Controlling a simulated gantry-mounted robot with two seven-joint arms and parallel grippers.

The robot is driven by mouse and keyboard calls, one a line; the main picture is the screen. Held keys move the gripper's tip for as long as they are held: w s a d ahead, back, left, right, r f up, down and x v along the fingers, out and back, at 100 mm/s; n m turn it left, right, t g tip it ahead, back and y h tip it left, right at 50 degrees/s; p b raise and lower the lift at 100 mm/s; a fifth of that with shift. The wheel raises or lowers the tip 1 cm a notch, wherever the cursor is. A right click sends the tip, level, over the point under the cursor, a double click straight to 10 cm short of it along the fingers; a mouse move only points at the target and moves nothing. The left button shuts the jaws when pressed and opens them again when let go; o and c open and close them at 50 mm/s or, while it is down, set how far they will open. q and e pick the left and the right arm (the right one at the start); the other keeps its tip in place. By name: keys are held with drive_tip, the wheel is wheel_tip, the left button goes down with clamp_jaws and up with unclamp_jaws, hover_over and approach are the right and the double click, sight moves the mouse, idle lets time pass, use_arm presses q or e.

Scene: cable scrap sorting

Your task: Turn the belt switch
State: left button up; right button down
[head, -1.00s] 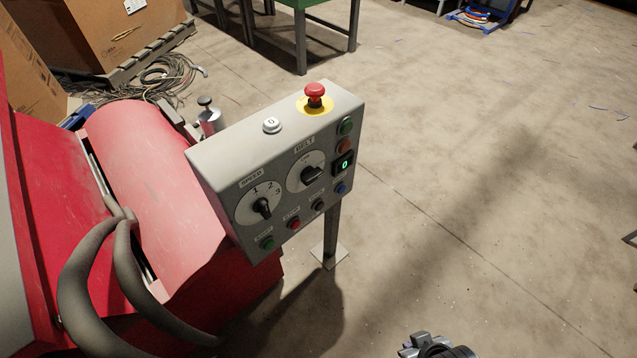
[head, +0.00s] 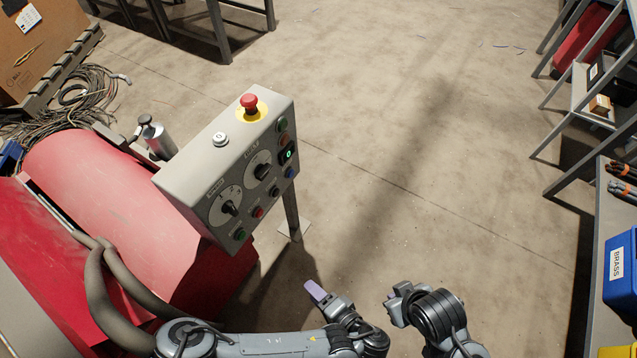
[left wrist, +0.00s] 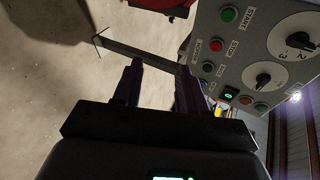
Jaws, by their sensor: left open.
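The belt switch (head: 262,171) is a black knob on a white dial on the grey control box, upper right of the speed dial (head: 229,207). In the left wrist view the belt switch (left wrist: 263,80) shows at the right, tilted with the panel. My left gripper (head: 318,291) is below and right of the box, apart from it. Its two dark fingers (left wrist: 158,82) stand apart with nothing between them. My right gripper (head: 396,298) is at the bottom, right of the left one; its jaws are not clear.
A red emergency button (head: 249,103) and white button (head: 220,139) top the box. The red machine (head: 100,190) with thick hoses stands left. A shelf (head: 575,110) and a blue BRASS bin (head: 622,270) are at the right. The floor between is clear.

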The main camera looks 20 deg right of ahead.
use_arm(q)
drive_tip(key=w+a+r+m+t+p, duration=0.15)
drive_tip(key=w+r+t, duration=0.25)
drive_tip(key=w+r, duration=0.45)
drive_tip(key=t+p, duration=0.1)
drive_tip(key=t, duration=0.1)
approach(266, 176)
drive_tip(key=shift+n+y, duration=0.3)
drive_tip(key=shift+n, duration=0.05)
drive_tip(key=b+x, duration=0.3)
drive_tip(key=x, duration=0.4)
drive_tip(key=shift+w+a, duration=0.1)
drive_tip(key=shift+w, duration=0.3)
drive_tip(key=shift+w+a, duration=0.15)
drive_tip(key=shift+w, duration=0.3)
drive_tip(key=shift+c, duration=0.2)
clamp_jaws()
use_arm(e)
drive_tip(key=shift+s, duration=0.1)
